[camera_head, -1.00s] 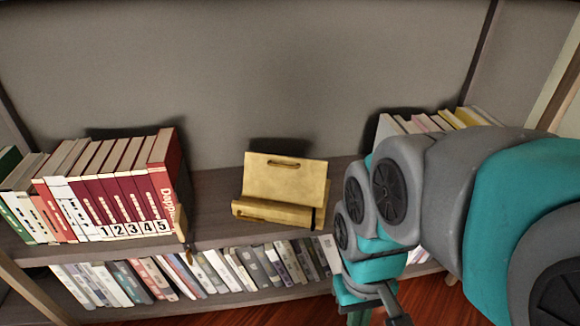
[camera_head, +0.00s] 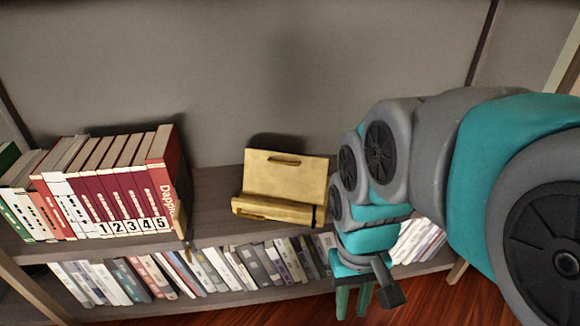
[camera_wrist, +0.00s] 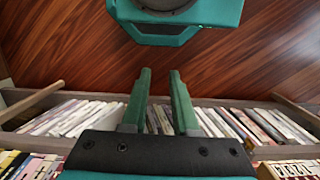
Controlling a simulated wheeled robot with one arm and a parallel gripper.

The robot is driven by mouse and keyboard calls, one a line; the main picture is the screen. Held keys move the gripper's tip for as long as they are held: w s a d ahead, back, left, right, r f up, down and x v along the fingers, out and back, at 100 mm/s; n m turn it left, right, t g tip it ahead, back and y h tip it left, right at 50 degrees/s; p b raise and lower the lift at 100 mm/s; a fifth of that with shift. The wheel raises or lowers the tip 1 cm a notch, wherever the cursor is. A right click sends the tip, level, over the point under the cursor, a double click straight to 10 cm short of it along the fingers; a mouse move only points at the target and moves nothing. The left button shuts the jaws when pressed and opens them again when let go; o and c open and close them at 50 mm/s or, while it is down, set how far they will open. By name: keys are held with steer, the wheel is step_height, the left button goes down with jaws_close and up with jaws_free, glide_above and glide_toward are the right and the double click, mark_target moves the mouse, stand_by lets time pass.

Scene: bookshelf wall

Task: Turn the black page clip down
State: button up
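A wooden book stand (camera_head: 285,183) with a slot in its upright back stands on the upper shelf, right of the red books. A small dark strip at the right end of its front ledge looks like the black page clip (camera_head: 314,215); it appears upright, but is too small to tell clearly. My gripper (camera_head: 354,303) hangs below and right of the stand, in front of the lower shelf, with its fingers pointing down. In the wrist view its green fingers (camera_wrist: 160,77) are apart with nothing between them. The stand and clip are not in the wrist view.
Red numbered books (camera_head: 125,195) fill the upper shelf's left part. The lower shelf holds a long row of books (camera_head: 235,265). The upper shelf (camera_head: 213,205) is bare around the stand. My arm hides the shelf's right part. Wooden floor (camera_head: 450,300) lies in front.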

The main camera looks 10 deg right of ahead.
mark_target(313, 228)
steer(key=shift+o, duration=0.6)
steer(key=w+m+b, duration=0.1)
steer(key=w+b, duration=0.2)
steer(key=w, duration=0.5)
steer(key=w+m+t+b, duration=0.1)
steer(key=w+b, duration=0.2)
steer(key=w, duration=0.6)
steer(key=w+m+b, duration=0.2)
steer(key=w+b, duration=0.1)
steer(key=w, duration=0.5)
steer(key=shift+w+d+r+t, duration=0.1)
steer(key=shift+w+r+t, duration=0.1)
steer(key=shift+w+t, duration=0.15)
steer(key=shift+f+b, duration=0.55)
steer(key=shift+f, duration=3.3)
steer(key=shift+c, duration=0.3)
jaws_close()
